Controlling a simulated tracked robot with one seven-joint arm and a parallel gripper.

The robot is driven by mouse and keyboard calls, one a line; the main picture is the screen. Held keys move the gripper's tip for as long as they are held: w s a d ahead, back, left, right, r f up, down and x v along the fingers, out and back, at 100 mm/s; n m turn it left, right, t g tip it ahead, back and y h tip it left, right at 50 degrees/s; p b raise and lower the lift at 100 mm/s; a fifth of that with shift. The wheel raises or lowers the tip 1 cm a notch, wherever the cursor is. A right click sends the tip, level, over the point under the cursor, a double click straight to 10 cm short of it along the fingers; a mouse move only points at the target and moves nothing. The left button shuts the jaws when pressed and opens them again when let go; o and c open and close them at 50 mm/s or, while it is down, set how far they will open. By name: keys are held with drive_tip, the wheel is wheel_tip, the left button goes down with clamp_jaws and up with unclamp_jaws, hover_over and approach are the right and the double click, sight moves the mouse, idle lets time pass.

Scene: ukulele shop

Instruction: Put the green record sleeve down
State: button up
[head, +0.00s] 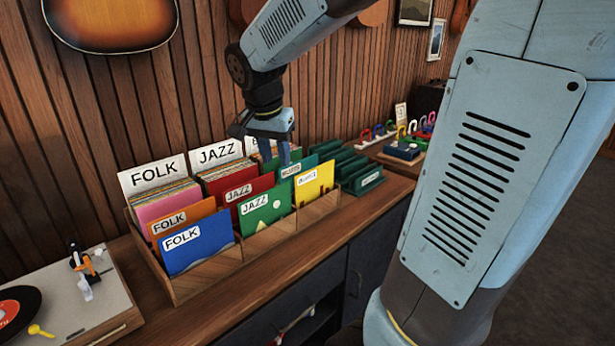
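A green sleeve labelled JAZZ (266,212) stands upright at the front of the middle compartment of the wooden record crate (212,278). A darker green sleeve (299,166) with a small label stands in the right compartment, behind a yellow sleeve (315,184). My gripper (284,152) points down over the back of the right compartment, close to the top of the darker green sleeve. I cannot tell whether its fingers touch or hold that sleeve. The finger tips are partly hidden by the sleeves and the angle.
Blue (196,244), orange (182,216) and red (248,195) sleeves stand in the crate, with FOLK (153,175) and JAZZ (216,152) divider cards. A dark green slotted rack (362,178) stands right of the crate. A record player (80,300) is at left. The counter's front strip (300,250) is clear.

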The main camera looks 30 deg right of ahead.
drive_tip(key=s+r+n+t+y, duration=0.1)
drive_tip(key=s+n+t+y, duration=0.1)
drive_tip(key=s+n, duration=0.7)
drive_tip(key=s+t, duration=0.1)
drive_tip(key=s, duration=0.6)
drive_tip(key=shift+s+r, duration=0.35)
drive_tip(key=shift+r, duration=0.05)
drive_tip(key=shift+w, duration=0.1)
idle(0.6)
